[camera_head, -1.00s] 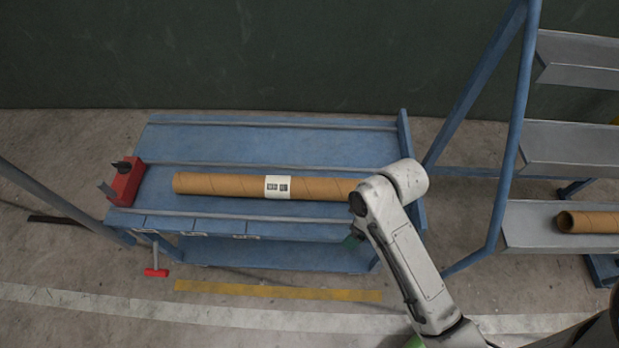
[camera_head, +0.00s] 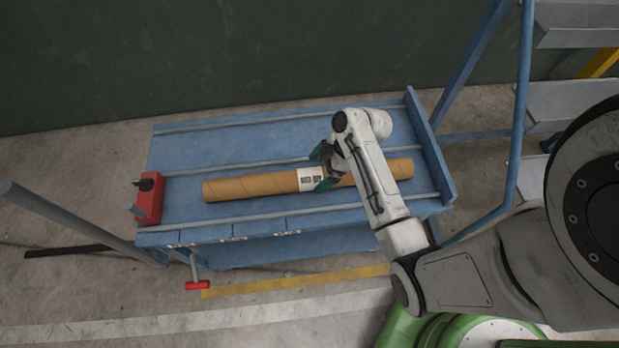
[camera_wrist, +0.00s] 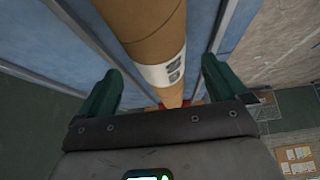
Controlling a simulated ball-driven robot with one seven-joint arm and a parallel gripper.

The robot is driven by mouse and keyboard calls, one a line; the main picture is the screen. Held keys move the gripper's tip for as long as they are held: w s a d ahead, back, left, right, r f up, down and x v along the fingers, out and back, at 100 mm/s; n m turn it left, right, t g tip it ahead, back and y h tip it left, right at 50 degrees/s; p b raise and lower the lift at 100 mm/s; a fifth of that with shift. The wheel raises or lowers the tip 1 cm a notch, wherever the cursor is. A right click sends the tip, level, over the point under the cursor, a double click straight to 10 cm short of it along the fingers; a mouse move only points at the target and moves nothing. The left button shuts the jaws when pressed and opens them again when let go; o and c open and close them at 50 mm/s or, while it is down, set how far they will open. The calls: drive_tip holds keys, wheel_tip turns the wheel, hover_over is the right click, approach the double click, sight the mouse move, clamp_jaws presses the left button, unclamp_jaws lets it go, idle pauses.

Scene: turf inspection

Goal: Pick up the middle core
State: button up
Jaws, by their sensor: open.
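A long brown cardboard core (camera_head: 250,187) lies on the blue bench (camera_head: 200,150) between raised rails, with a white printed label (camera_head: 310,180) near its middle. My gripper (camera_head: 323,168) is over the core at the label, with green fingers on either side of it. In the wrist view the core (camera_wrist: 140,25) runs between the two open fingers of my gripper (camera_wrist: 160,85), and its label (camera_wrist: 165,70) lies just beyond the gripper body. Whether the fingers touch the core cannot be told. My arm covers part of the core's right half.
A red clamp-like block (camera_head: 150,200) sits at the bench's left end. A red-headed hammer (camera_head: 197,284) hangs at the front. A blue-framed rack with grey shelves (camera_head: 575,100) stands at the right. A grey post (camera_head: 75,225) slants at the left.

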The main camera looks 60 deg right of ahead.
sight(316, 173)
drive_tip(key=shift+x, duration=2.6)
drive_tip(key=shift+c, duration=0.5)
drive_tip(key=c, duration=1.5)
drive_tip(key=shift+o, duration=0.2)
drive_tip(key=shift+r, duration=0.1)
